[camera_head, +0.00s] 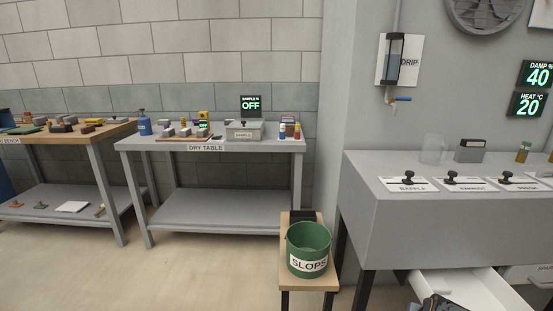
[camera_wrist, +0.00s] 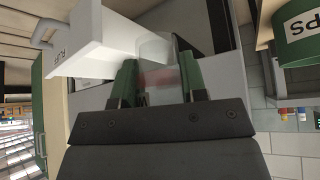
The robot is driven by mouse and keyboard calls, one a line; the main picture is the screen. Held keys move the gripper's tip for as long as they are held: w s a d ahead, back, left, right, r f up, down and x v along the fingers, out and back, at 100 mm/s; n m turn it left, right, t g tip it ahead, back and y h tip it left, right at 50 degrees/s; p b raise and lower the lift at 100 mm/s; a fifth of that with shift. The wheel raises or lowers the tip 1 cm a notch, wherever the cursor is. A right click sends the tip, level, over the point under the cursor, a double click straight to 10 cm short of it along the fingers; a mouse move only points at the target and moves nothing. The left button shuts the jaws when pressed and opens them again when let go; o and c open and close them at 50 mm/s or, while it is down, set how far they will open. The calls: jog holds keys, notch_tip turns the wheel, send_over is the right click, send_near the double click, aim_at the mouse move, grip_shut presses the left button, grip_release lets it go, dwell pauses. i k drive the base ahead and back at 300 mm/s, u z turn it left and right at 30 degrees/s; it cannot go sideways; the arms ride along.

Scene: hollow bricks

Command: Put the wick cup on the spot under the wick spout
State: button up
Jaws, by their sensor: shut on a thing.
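My gripper (camera_wrist: 157,84) is shut on a clear, see-through cup (camera_wrist: 155,48) in the wrist view, with one green finger on each side. Something faintly reddish shows through it; I cannot tell whether it is inside or behind. This held cup appears to be the wick cup, but no label shows. Another clear cup (camera_head: 433,149) stands on the grey bench in the head view. A clear cylinder marked DRIP (camera_head: 394,60) hangs on the wall above, with a blue-handled tap. No spout or spot marked wick can be made out.
A white drawer (camera_head: 470,290) stands open below the grey bench (camera_head: 440,225); a white drawer (camera_wrist: 90,45) also shows near my gripper. The green SLOPS bucket (camera_head: 308,248) stands on a small wooden stand. The DRY TABLE (camera_head: 220,148) is behind.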

aim_at(138, 139)
jog(key=u, duration=0.75)
jog(key=i, duration=0.55)
jog(key=u, duration=1.3)
jog(key=i, duration=1.45)
jog(key=u, duration=0.4)
jog(key=i, duration=1.9)
jog(key=z, duration=1.15)
jog(key=i, duration=1.4)
jog(key=z, duration=1.05)
